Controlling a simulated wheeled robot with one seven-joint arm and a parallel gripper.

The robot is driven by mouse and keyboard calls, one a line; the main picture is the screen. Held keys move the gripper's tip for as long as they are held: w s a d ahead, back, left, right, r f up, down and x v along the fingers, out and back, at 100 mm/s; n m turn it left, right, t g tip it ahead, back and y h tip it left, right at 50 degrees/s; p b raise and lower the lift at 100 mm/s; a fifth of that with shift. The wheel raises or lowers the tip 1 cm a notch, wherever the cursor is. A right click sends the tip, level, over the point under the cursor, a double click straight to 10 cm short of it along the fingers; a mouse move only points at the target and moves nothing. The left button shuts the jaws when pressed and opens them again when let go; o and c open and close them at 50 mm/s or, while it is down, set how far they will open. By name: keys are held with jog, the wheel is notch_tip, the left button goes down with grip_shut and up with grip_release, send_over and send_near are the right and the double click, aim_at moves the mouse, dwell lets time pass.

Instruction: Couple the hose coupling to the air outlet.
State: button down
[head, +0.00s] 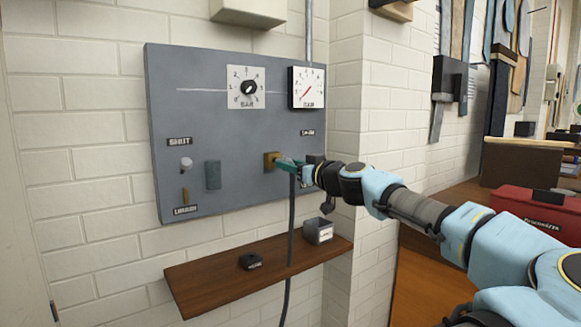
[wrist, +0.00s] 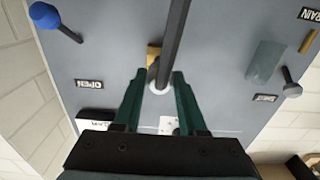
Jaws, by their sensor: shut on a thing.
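The brass air outlet (head: 270,160) sticks out of the grey wall panel (head: 230,130); a corner of the outlet (wrist: 153,54) shows behind the hose in the wrist view. My gripper (head: 287,164), with green fingers, is at the outlet and shut on the hose coupling. In the wrist view the fingers (wrist: 158,78) flank the pale coupling (wrist: 153,88), which points at the outlet. The dark hose (head: 291,225) hangs from it past the shelf; the hose (wrist: 175,35) hides much of the coupling and outlet. I cannot tell whether the coupling is seated or just short.
A wooden shelf (head: 220,280) below holds a small black block (head: 251,262) and a grey bin (head: 318,231). The panel carries a dial (head: 248,88), a gauge (head: 307,88) and a white-knobbed lever (head: 186,164). A blue-knobbed lever (wrist: 46,16) shows in the wrist view.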

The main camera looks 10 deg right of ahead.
jog(key=shift+b+x, duration=0.55)
jog(key=shift+x, duration=1)
jog(key=shift+c, duration=1.9)
grip_release()
jog(key=b+v, duration=0.2)
jog(key=v, duration=0.8)
jog(key=shift+s+d+b, duration=0.2)
jog(key=shift+s+b, duration=0.15)
jog(key=shift+b, duration=0.05)
